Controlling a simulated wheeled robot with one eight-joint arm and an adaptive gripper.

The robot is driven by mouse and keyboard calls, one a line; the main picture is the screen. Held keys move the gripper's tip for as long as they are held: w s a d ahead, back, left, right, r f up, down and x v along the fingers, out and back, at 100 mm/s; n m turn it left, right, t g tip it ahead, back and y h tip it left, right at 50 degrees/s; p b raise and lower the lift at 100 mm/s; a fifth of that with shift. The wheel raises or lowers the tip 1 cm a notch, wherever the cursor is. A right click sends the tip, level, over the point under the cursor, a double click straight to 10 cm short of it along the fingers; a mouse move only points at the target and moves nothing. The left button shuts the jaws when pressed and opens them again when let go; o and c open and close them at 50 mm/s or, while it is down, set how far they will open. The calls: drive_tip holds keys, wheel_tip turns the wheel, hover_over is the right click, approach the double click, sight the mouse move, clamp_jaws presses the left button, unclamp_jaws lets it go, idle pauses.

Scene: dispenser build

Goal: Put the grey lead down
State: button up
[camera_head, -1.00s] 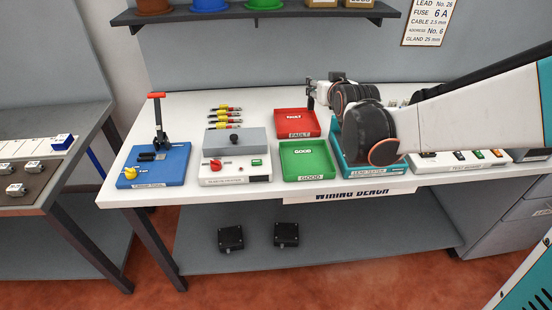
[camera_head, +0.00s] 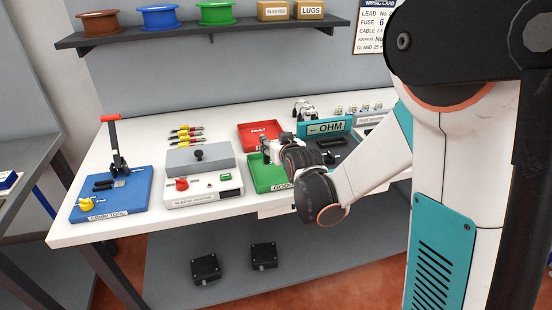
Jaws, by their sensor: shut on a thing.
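My gripper (camera_head: 267,152) is over the green tray marked GOOD (camera_head: 264,182), with its fingers pointing down. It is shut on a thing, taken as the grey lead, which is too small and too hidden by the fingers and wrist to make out. The wrist and arm cover the right part of the green tray. I cannot tell whether the held lead touches the tray.
The red FAULT tray (camera_head: 261,135) lies just behind the green one. The teal OHM tester (camera_head: 325,128) stands to the right, behind my arm. A grey-lidded station (camera_head: 199,160) and a blue crimp tool (camera_head: 112,195) stand to the left. Several coloured leads (camera_head: 186,135) lie behind the station.

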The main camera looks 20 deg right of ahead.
drive_tip(key=shift+f+b, duration=0.95)
drive_tip(key=shift+f, duration=1.2)
drive_tip(key=shift+f, duration=0.15)
drive_tip(key=o, duration=1.2)
drive_tip(key=shift+s+r, duration=0.2)
drive_tip(key=shift+r, duration=0.05)
drive_tip(key=s+r+g+p, duration=0.2)
drive_tip(key=s+r, duration=0.3)
drive_tip(key=s, duration=1.2)
drive_tip(key=s+r+g+p, duration=0.2)
drive_tip(key=s+r+g, duration=0.3)
drive_tip(key=s, duration=1.2)
drive_tip(key=shift+a, duration=0.15)
